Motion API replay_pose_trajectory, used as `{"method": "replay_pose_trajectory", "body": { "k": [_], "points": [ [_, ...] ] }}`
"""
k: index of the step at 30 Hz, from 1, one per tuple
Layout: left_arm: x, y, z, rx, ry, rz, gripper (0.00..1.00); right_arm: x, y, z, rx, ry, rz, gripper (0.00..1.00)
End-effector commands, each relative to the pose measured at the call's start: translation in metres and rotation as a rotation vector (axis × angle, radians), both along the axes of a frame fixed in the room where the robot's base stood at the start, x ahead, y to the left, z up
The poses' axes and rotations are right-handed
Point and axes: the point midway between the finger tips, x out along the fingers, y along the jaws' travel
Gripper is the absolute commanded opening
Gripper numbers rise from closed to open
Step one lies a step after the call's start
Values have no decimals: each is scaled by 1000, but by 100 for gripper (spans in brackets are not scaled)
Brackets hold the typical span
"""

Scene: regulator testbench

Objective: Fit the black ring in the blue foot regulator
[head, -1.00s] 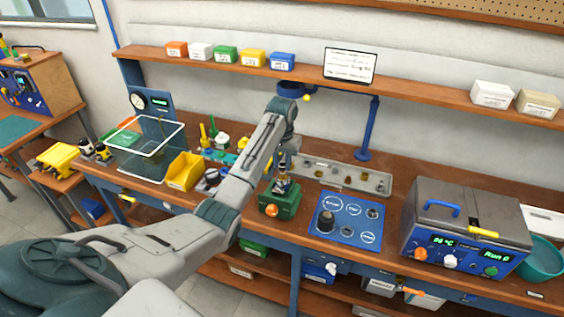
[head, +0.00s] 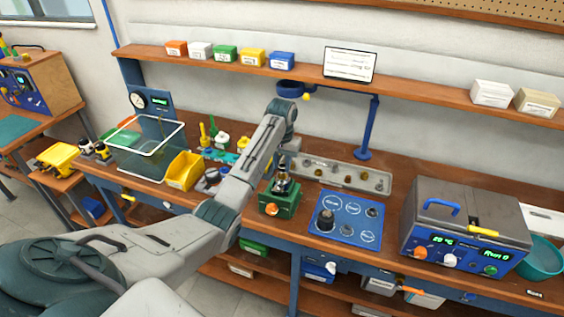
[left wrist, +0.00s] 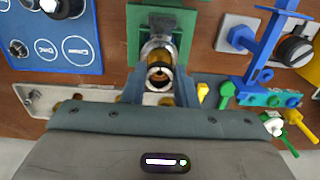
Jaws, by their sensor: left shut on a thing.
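My left gripper (left wrist: 160,78) is over the green holder (head: 279,203) on the bench, its fingers on either side of a metal body with a round opening (left wrist: 160,72). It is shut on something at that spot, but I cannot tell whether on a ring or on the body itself. The green holder also shows in the left wrist view (left wrist: 134,33), with the metal part standing in it. A dark ring-like edge shows around the opening; whether this is the black ring is unclear. The blue foot is not clearly visible. My right gripper is out of view.
A blue panel (head: 349,232) with a black cylinder (head: 326,220) lies right of the holder. Behind is a metal tray (head: 340,176) with small parts. A yellow bin (head: 184,171) stands left, a grey bath unit (head: 465,225) right.

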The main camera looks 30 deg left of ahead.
Motion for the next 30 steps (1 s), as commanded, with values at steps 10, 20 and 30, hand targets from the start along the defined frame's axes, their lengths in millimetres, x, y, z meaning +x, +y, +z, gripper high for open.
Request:
{"method": "replay_pose_trajectory", "body": {
  "k": [10, 20, 30],
  "points": [
    [0, 0, -1, 0, 0, 0, 5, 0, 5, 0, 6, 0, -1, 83],
    [0, 0, -4, 0, 1, 0, 5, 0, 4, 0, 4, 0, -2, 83],
    [0, 0, -11, 0, 0, 0, 5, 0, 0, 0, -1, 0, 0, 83]
  ]
}}
